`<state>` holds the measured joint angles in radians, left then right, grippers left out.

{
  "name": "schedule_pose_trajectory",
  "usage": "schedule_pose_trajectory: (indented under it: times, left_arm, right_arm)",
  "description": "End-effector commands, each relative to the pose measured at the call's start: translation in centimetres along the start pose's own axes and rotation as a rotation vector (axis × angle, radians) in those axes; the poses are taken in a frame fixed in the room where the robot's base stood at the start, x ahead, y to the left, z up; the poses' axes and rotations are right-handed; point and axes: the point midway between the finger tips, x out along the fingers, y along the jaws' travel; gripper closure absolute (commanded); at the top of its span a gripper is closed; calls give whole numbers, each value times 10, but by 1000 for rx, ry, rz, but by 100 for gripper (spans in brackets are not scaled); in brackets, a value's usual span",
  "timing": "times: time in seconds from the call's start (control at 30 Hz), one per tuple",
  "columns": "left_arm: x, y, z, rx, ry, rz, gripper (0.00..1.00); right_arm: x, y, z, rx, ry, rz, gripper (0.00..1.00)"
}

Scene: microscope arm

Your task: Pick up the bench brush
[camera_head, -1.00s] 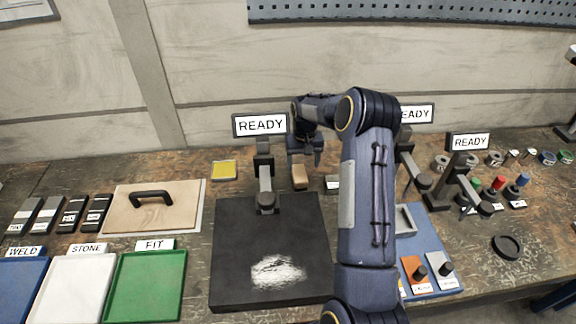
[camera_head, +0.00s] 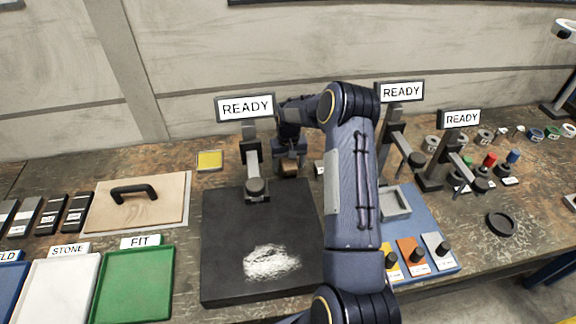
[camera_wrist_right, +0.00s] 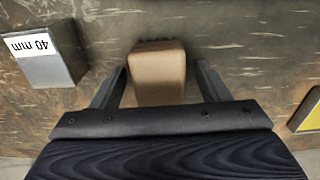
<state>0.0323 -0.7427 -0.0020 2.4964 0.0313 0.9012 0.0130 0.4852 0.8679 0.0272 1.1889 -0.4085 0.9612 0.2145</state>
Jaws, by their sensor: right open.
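The bench brush (camera_wrist_right: 158,75) shows in the right wrist view as a tan block with a dark bristle edge, lying on the bench. In the head view only a small brown part of the brush (camera_head: 289,170) shows, behind the black plate. My right gripper (camera_wrist_right: 160,85) is open, with one finger on each side of the brush and gaps between. In the head view the right gripper (camera_head: 290,160) is low over the brush, partly hidden by my forearm. My left gripper is not in view.
A black plate (camera_head: 225,215) with white powder lies in front, with a READY sign post (camera_head: 251,165) close left of the gripper. A grey block marked 40 mm (camera_wrist_right: 45,58) stands beside the brush. A yellow pad (camera_head: 209,160) lies farther left.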

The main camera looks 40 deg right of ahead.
Motion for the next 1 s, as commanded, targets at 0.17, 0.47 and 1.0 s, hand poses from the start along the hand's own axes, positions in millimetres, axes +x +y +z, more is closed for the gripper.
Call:
schedule_pose_trajectory:
  times: [0.17, 0.47, 1.0]
  left_arm:
    - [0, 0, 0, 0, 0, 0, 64]
    - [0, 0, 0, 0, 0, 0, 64]
    - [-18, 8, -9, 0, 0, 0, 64]
  right_arm:
    - [0, 0, 0, 0, 0, 0, 52]
    - [-1, 0, 0, 0, 0, 0, 80]
    - [-42, 4, 3, 2, 1, 1, 81]
